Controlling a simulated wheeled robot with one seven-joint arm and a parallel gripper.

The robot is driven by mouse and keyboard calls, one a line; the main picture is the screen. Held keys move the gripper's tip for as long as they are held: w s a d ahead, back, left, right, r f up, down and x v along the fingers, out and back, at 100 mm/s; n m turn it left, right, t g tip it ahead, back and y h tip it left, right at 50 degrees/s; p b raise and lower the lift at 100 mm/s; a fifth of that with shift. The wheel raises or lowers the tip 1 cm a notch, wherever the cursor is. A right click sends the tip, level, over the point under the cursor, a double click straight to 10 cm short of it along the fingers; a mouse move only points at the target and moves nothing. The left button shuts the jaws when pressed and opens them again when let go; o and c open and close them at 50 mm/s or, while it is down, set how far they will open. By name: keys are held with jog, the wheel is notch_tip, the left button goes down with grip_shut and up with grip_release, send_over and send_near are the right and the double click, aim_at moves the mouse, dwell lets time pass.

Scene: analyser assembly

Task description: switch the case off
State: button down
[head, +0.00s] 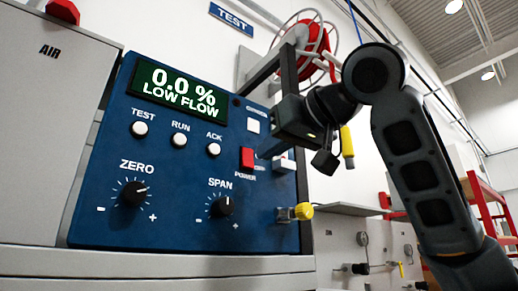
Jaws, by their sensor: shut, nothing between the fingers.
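The red power switch (247,158) sits at the panel's right side, above the word "POWER". My gripper (265,152) comes in from the right, its dark fingers shut and empty. The fingertips are just right of the switch in the picture; I cannot tell whether they touch it. The switch's red face shows, but its exact tilt is too small to read.
White TEST, RUN and ACK buttons and the ZERO (133,193) and SPAN (223,206) knobs are on the panel. A yellow fitting (303,211) sticks out at lower right. A red hose reel (308,42) hangs behind my arm. A grey cabinet (50,120) stands left.

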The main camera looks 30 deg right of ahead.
aim_at(250, 163)
jog(key=shift+p+x, duration=0.4)
jog(key=shift+x, duration=1.35)
jog(key=shift+f, duration=0.1)
jog(key=shift+w+f+t+b, duration=0.25)
jog(key=shift+f+t+b, duration=0.15)
jog(key=shift+b, duration=0.7)
jog(key=shift+w+a+f+t+b, duration=0.15)
jog(key=shift+t+b, duration=0.45)
jog(key=shift+b, duration=0.55)
jog(key=shift+r, duration=0.45)
jog(key=shift+p, duration=0.3)
